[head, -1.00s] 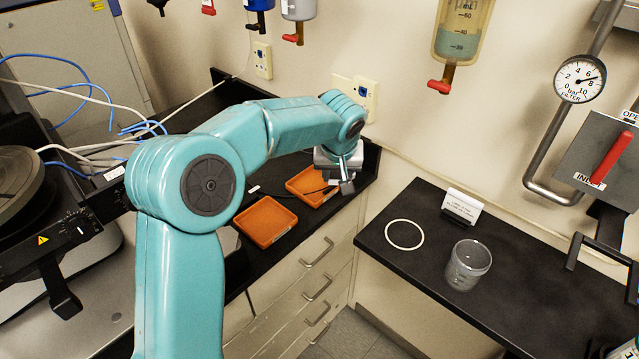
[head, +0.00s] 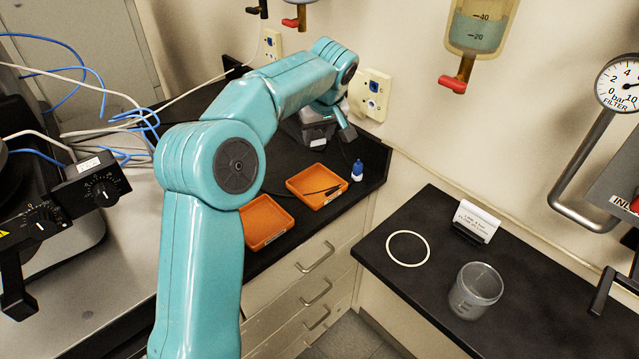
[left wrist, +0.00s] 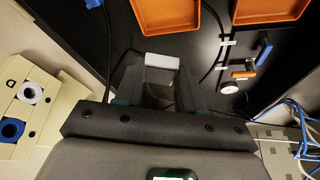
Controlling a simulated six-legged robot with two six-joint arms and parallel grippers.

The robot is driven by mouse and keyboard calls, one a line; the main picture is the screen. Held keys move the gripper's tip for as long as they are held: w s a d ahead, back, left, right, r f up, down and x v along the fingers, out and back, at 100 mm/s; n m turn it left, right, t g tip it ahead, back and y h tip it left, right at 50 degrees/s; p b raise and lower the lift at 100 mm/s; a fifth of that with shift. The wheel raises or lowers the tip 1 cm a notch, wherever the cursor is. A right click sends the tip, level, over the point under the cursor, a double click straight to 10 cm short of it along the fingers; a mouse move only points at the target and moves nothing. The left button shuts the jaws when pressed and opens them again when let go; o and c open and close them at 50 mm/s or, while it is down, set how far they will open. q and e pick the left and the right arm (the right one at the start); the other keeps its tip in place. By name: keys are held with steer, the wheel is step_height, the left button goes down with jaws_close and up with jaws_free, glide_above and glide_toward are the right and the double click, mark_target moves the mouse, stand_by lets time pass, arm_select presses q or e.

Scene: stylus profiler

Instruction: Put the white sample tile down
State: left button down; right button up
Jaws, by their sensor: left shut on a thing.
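The white sample tile (left wrist: 162,61) shows in the left wrist view as a small pale block between the fingertips of my left gripper (left wrist: 161,72). The gripper is shut on it, over the dark bench top. In the head view my left gripper (head: 343,128) is at the back corner of the left bench, beyond the orange trays, and the tile cannot be made out there. How high the tile is above the bench is hard to tell. My right gripper is not in view.
Two orange trays, a near one (head: 264,238) and a far one (head: 312,188), lie on the bench. The right bench holds a white ring (head: 408,262) and a beaker (head: 475,292).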

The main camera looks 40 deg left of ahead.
mark_target(317, 187)
arm_select(q)
step_height(317, 187, down, 15)
steer(key=shift+w+r+p, duration=0.1)
steer(key=shift+p, duration=0.2)
steer(key=shift+d, duration=0.1)
steer(key=shift+f+b, duration=0.2)
steer(key=shift+b, duration=0.1)
steer(key=c, duration=0.7)
jaws_free()
steer(key=shift+r, duration=0.1)
